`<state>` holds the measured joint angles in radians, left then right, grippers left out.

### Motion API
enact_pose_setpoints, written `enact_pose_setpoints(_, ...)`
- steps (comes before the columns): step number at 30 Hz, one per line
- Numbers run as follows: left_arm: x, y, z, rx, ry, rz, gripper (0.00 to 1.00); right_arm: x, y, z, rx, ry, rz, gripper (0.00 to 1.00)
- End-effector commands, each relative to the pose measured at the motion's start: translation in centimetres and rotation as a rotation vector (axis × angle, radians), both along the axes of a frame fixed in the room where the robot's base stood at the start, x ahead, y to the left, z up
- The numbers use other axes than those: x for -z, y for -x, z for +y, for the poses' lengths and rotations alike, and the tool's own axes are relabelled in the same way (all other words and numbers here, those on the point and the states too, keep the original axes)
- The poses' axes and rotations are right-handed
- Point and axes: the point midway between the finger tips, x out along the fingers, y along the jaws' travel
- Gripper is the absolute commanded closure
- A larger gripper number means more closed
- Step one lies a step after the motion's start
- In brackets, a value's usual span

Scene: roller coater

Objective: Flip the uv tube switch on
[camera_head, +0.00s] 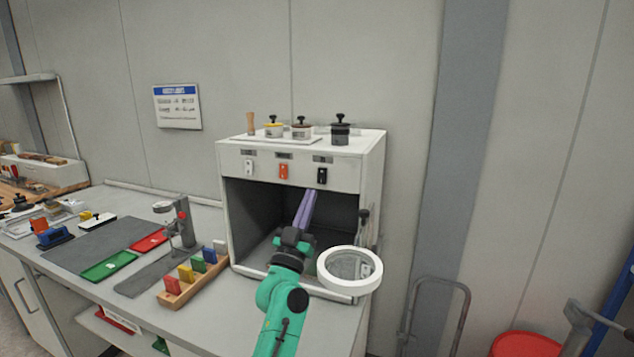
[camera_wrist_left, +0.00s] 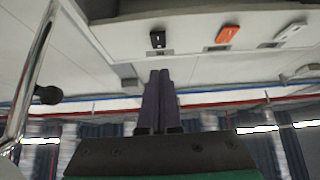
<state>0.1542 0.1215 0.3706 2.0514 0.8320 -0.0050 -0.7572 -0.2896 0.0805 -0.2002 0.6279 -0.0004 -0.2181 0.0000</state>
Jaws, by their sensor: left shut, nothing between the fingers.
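A white box-shaped cabinet (camera_head: 375,165) with an open front carries three rocker switches on its top front panel: white (camera_head: 249,167), orange (camera_head: 283,171) and black (camera_head: 322,176). The labels above them are too small to read, so I cannot tell which is the uv tube switch. My left gripper (camera_head: 311,193) is shut and empty, its purple fingers pointing up in front of the opening, with the tips just below the black switch. In the left wrist view, the shut fingertips (camera_wrist_left: 160,73) point toward the black switch (camera_wrist_left: 157,40), apart from it; the orange switch (camera_wrist_left: 227,34) and white switch (camera_wrist_left: 290,31) are to the right.
A white ring magnifier (camera_head: 371,284) stands close to the right of my left arm. A wooden rack (camera_head: 205,283) with coloured blocks lies left of the cabinet. Small pots (camera_head: 340,132) stand on the cabinet top. A grey mat (camera_head: 90,240) lies further left.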

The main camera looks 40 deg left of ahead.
Motion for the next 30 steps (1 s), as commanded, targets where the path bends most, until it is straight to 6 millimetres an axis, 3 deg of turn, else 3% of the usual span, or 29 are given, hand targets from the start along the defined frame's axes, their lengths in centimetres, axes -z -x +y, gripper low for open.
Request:
enact_pose_setpoints(2, -1.7, -1.3, 0.5, 0.001, -0.001, -0.001, 1.00, -1.3, 0.3, -0.1, 0.000, 0.001, 0.006, 0.50)
enact_pose_setpoints(9, -0.6, -4.6, 1.6, 0.001, -0.003, 0.002, 1.00, -0.7, 1.3, -0.1, 0.001, 0.003, 0.022, 0.50)
enact_pose_setpoints(20, -0.5, -5.0, 1.7, 0.001, -0.001, 0.000, 1.00, -0.7, 1.3, -0.1, 0.001, 0.003, 0.023, 0.50)
enact_pose_setpoints(23, -0.1, -5.1, 1.7, 0.001, -0.003, -0.007, 1.00, 0.1, 1.3, -0.1, 0.001, 0.003, 0.022, 0.50)
enact_pose_setpoints(29, 1.3, -5.5, 1.9, 0.000, -0.027, -0.073, 1.00, 5.1, 1.3, -0.1, 0.001, 0.003, 0.022, 0.50)
enact_pose_setpoints(30, 0.1, -5.5, 1.9, 0.001, -0.027, -0.074, 1.00, 3.9, 1.3, -0.1, 0.001, 0.002, 0.022, 0.50)
